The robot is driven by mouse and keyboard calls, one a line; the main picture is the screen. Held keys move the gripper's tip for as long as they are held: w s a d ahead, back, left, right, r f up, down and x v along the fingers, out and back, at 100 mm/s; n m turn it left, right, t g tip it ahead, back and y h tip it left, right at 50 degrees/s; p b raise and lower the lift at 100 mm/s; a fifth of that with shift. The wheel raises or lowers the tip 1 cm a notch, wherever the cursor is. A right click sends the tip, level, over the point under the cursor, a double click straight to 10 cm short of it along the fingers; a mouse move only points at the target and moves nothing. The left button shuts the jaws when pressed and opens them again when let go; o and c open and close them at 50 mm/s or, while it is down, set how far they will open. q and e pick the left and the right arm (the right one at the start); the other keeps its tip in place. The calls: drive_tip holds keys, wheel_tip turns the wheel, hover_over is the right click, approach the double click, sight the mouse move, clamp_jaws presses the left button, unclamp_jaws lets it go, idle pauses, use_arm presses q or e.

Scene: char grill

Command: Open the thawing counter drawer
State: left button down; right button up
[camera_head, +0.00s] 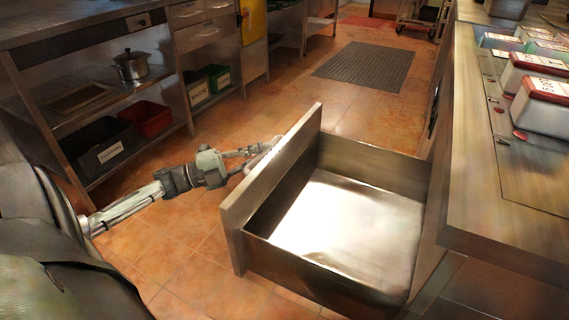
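The thawing counter drawer (272,182) is pulled far out from the counter on the right. Its wide metal front faces left, and its bright metal inside (345,225) is empty. My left arm reaches in from the left, and my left gripper (262,152) is at the outer side of the drawer front, near its far end. The fingertips are partly hidden behind the front panel. The drawer's handle is not visible, so I cannot tell whether the fingers hold it. My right gripper is not in view.
The counter top (510,215) on the right carries red-and-white containers (546,100). Shelving on the left holds a steel pot (131,66), a black bin (96,146) and a red bin (147,118). A dark floor mat (365,66) lies beyond the drawer, with open tiled floor around it.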

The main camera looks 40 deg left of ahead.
use_arm(q)
drive_tip(key=shift+s+a, duration=0.15)
drive_tip(key=shift+a, duration=0.6)
drive_tip(key=c, duration=1.5)
unclamp_jaws()
drive_tip(key=shift+s, duration=0.1)
drive_tip(key=v, duration=1.2)
